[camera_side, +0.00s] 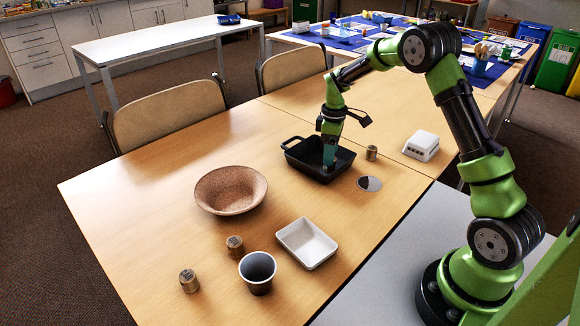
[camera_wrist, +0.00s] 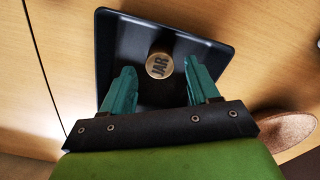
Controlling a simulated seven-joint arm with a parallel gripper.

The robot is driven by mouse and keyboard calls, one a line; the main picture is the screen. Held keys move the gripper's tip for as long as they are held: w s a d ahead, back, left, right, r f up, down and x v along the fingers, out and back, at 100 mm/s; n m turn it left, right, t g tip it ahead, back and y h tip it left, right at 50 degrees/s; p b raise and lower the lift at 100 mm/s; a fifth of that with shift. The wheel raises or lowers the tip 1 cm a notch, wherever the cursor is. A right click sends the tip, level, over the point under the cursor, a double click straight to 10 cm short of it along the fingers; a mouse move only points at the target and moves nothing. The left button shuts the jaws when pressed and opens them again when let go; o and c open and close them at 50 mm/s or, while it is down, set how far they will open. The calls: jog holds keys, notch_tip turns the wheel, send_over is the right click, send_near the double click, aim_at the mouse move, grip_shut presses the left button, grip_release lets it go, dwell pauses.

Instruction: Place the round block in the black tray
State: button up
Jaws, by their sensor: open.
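The black tray (camera_side: 291,156) is a rectangular dish with handles near the middle of the table; its dark rim (camera_wrist: 98,40) fills much of the wrist view. A round block (camera_wrist: 158,66) with a tan top lettered "JAR" appears to be inside the tray, resting on its floor. It lies between and just beyond the teal fingertips of my gripper (camera_wrist: 160,72), with a gap at each side. My gripper (camera_side: 329,160) points down into the tray in the side view and is open. The block is hidden there behind the fingers and tray wall.
Other small cylinders stand right of the tray (camera_side: 371,152) and at the front left (camera_side: 235,246) (camera_side: 189,281). The left tabletop is clear.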

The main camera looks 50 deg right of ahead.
jog(key=s+a+r+m+t, duration=0.1)
jog(key=a+r, duration=0.1)
jog(key=r, duration=0.5)
jog(key=s+a+r+m, duration=0.1)
jog(key=s+a+r, duration=0.15)
jog(key=r, duration=0.45)
jog(key=s+a+r+m+t+y, duration=0.1)
jog(key=s+a+r+m+t, duration=0.2)
jog(key=s+a, duration=0.5)
jog(key=s+a+r+m+t+y, duration=0.1)
jog(key=s+a+r+m+t, duration=0.2)
jog(key=s+a, duration=0.4)
jog(key=s+m, duration=0.1)
jog(key=s, duration=0.2)
jog(key=shift+s+a, duration=0.35)
jog(key=shift+a, duration=0.05)
